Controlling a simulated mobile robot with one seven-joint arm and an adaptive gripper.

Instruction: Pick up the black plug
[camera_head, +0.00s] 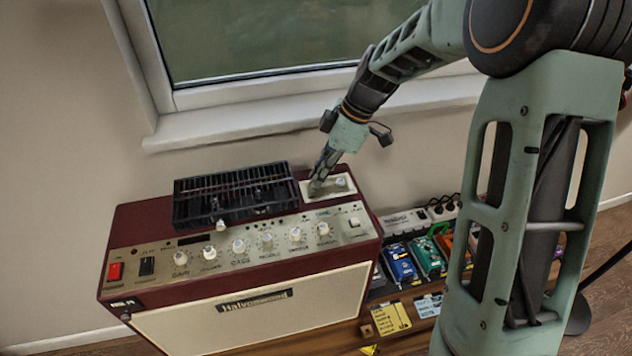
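My gripper (316,187) points down at a pale rectangular plate (343,184) on the top right of the maroon amplifier (142,215). Its fingertips look close together and small, and I cannot tell whether they are shut or hold anything. A small white knob or round piece shows on the plate beside the fingers. I cannot make out a separate black plug at the fingertips. Several dark plugs (436,209) sit in a power strip (403,220) behind the pedals, right of the amplifier; I cannot tell which is the black plug.
A black slatted rack (232,193) stands on the amplifier, left of my gripper. Knobs and switches line the amplifier's front panel (250,243). Colourful pedals (400,263) crowd the right side. The wall and window sill (235,125) are close behind. My arm hides part of the right.

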